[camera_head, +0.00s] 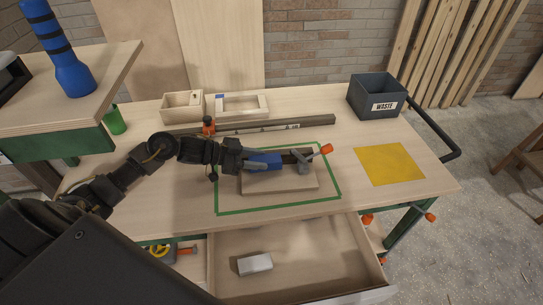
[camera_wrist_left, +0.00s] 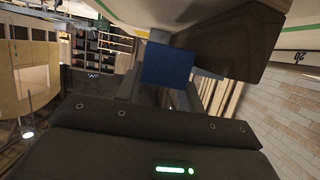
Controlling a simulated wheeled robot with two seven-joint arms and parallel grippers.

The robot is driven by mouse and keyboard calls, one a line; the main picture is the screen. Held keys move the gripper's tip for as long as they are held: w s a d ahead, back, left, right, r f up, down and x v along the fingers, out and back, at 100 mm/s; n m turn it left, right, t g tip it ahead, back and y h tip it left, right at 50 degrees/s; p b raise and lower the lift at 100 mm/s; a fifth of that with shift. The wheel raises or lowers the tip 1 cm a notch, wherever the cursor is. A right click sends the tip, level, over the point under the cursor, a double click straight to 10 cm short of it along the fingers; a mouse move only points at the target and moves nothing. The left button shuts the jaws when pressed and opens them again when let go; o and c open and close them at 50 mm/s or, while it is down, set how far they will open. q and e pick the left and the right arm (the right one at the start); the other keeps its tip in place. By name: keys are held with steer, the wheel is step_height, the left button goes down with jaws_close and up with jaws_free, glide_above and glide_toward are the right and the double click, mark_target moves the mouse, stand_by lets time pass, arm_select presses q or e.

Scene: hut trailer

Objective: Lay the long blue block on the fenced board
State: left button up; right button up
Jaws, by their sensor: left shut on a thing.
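The long blue block (camera_head: 266,162) is in my left gripper (camera_head: 258,161), over the wooden board (camera_head: 288,183) on the workbench. Its end shows as a blue face in the left wrist view (camera_wrist_left: 166,66). The board lies inside a green outlined rectangle. A dark bar (camera_head: 292,157) and a grey clamp with an orange handle (camera_head: 326,149) are at the board's far right part. My left gripper is shut on the block. I cannot tell whether the block touches the board. My right gripper is in neither view.
A long grey rail (camera_head: 275,124) and wooden trays (camera_head: 182,104) lie behind. A waste bin (camera_head: 376,95) and yellow mat (camera_head: 389,163) are at the right. An open drawer (camera_head: 305,255) with a grey block (camera_head: 255,263) juts out in front. A raised shelf (camera_head: 92,72) stands left.

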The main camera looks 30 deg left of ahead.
mark_target(269, 159)
arm_select(q)
steer(key=shift+w+d, duration=0.4)
steer(key=shift+d, duration=0.1)
steer(key=w+d+p, duration=0.1)
steer(key=w+d, duration=0.1)
steer(key=shift+d, duration=0.4)
steer(key=shift+f+p, duration=0.3)
steer(key=shift+f, duration=0.05)
steer(key=shift+a, duration=0.15)
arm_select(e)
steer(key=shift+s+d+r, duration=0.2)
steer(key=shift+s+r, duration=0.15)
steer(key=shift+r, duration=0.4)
arm_select(q)
steer(key=shift+f, duration=0.1)
